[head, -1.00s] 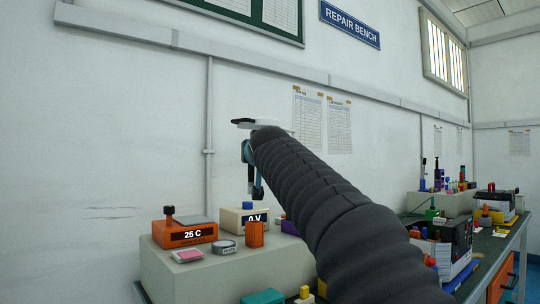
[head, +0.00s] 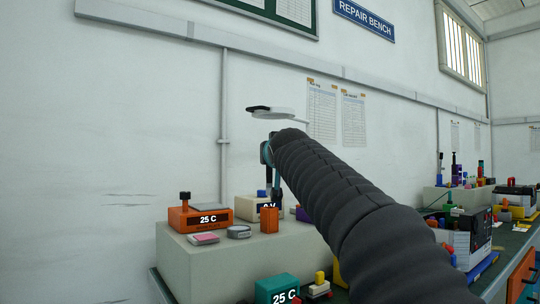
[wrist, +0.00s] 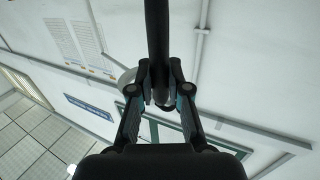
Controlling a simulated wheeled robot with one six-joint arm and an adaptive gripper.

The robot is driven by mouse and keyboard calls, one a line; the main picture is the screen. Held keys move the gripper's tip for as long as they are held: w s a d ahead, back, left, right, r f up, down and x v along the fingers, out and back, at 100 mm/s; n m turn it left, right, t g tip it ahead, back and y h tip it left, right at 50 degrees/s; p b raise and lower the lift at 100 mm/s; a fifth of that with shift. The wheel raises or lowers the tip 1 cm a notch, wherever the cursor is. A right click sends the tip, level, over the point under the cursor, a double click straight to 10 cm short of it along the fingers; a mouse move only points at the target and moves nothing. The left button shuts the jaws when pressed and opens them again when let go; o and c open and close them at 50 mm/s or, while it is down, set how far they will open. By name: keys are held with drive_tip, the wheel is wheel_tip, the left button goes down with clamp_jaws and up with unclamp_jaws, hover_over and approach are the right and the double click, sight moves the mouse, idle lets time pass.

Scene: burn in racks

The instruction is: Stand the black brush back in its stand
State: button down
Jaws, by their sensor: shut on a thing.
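In the wrist view, the two fingers of my gripper (wrist: 162,98) are closed on a dark rod, which I take to be the black brush (wrist: 158,42). It runs up out of the top of that view, so its far end is hidden. I cannot make out the brush stand.
An orange 25 C unit (head: 201,218), an orange block (head: 269,220) and a grey tin (head: 238,231) crowd the raised block (head: 207,262). A teal unit (head: 277,289) stands in front. A white lamp-like head (head: 283,114) hangs behind my arm. More clutter fills the right.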

sight(270, 188)
drive_tip(key=shift+f+b, duration=0.55)
drive_tip(key=shift+f, duration=0.35)
drive_tip(key=shift+f+b, duration=3.25)
drive_tip(key=shift+f, duration=0.3)
idle(0.6)
drive_tip(key=c, duration=1)
unclamp_jaws()
drive_tip(key=shift+c, duration=0.2)
drive_tip(key=shift+s, duration=0.1)
drive_tip(key=s+d, duration=0.1)
drive_tip(key=s, duration=1)
drive_tip(key=shift+s+d, duration=0.35)
drive_tip(key=shift+d, duration=0.05)
drive_tip(key=shift+r, duration=0.1)
